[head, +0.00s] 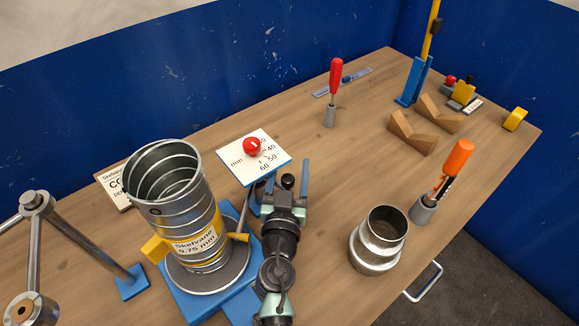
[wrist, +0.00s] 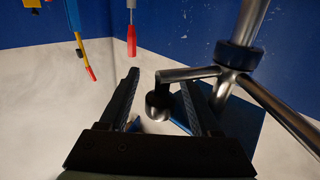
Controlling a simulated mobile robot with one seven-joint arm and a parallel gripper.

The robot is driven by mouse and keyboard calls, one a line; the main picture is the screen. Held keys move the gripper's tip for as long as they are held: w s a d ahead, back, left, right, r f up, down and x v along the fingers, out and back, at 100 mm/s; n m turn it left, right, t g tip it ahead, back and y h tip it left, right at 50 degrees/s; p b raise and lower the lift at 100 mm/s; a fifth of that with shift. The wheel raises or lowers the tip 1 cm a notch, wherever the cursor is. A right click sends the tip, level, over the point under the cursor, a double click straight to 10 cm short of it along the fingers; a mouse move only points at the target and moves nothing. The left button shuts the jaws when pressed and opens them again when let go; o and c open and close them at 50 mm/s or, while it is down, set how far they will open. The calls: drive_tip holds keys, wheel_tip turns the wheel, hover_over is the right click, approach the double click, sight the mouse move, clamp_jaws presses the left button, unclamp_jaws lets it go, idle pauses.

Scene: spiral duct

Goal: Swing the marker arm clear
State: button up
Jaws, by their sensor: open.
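No part is plainly marked as the marker arm. A metal stand of rods and a hub (head: 36,201) stands at the left edge in the head view, with one rod meeting a blue block (head: 131,281). In the wrist view a metal rod joint (wrist: 240,57) fills the right side. A bent rod from it ends in a round dark tip (wrist: 158,105), which appears between the jaws. I cannot tell its depth or match it to the head view. My gripper (head: 287,180) is open and appears empty, right of the spiral duct (head: 178,205); its jaws also show in the wrist view (wrist: 163,98).
The duct stands on a round plate over a blue base (head: 185,304). A millimetre scale card (head: 272,172) with a red ball (head: 251,146) lies beyond. A metal collar (head: 378,241), an orange-handled tool (head: 456,160) and wooden V-blocks (head: 412,135) stand right.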

drive_tip(key=shift+c, duration=0.3)
clamp_jaws()
idle(1.1)
